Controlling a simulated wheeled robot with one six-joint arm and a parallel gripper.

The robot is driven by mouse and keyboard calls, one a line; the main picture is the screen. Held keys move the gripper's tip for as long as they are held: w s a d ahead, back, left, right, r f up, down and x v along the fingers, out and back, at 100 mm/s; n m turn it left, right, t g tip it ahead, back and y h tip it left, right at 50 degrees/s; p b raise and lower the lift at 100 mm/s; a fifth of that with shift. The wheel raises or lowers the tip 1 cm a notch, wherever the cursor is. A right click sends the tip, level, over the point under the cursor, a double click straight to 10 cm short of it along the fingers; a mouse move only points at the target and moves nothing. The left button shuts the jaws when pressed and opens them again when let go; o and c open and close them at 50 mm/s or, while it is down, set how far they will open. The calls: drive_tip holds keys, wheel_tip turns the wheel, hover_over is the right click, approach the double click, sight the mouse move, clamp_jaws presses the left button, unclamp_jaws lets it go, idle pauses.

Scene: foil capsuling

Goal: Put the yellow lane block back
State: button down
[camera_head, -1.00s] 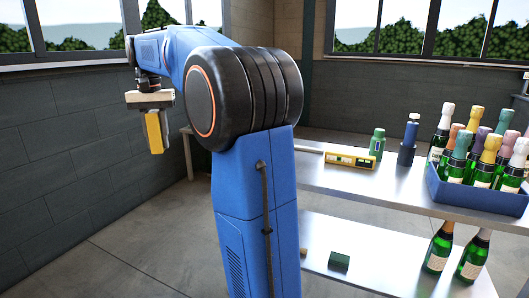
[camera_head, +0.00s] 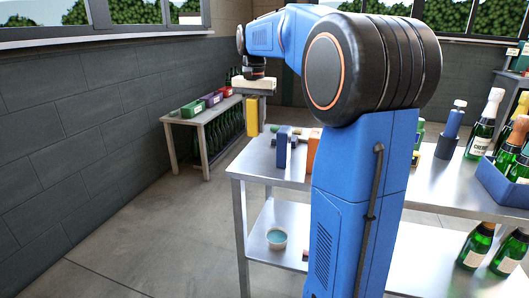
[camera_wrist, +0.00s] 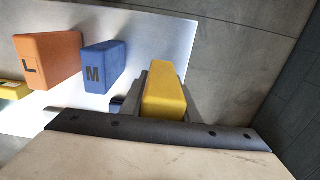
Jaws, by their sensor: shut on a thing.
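The yellow lane block (camera_head: 252,115) hangs below my gripper (camera_head: 253,97) in the head view, near the left end of the metal table and apart from its top. In the wrist view the yellow block (camera_wrist: 165,88) sits between the dark fingers of my gripper (camera_wrist: 166,100), which is shut on it. A blue block marked M (camera_wrist: 102,66) and an orange block marked L (camera_wrist: 48,62) stand side by side on the table. They also show in the head view, the blue block (camera_head: 282,147) left of the orange block (camera_head: 312,148), which my arm partly hides.
The metal table (camera_head: 262,168) has a lower shelf with a round tub (camera_head: 277,238). A blue crate (camera_head: 500,187) of bottles stands at the right. A side bench (camera_head: 190,116) holds coloured boxes by the wall. The floor at left is clear.

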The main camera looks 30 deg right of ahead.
wheel_tip(320, 180, down, 9)
drive_tip(key=shift+f, duration=0.1)
idle(0.4)
drive_tip(key=c, duration=1.4)
unclamp_jaws()
drive_tip(key=shift+f, duration=0.1)
drive_tip(key=shift+o, duration=0.2)
wheel_tip(320, 180, up, 12)
drive_tip(key=shift+r, duration=0.15)
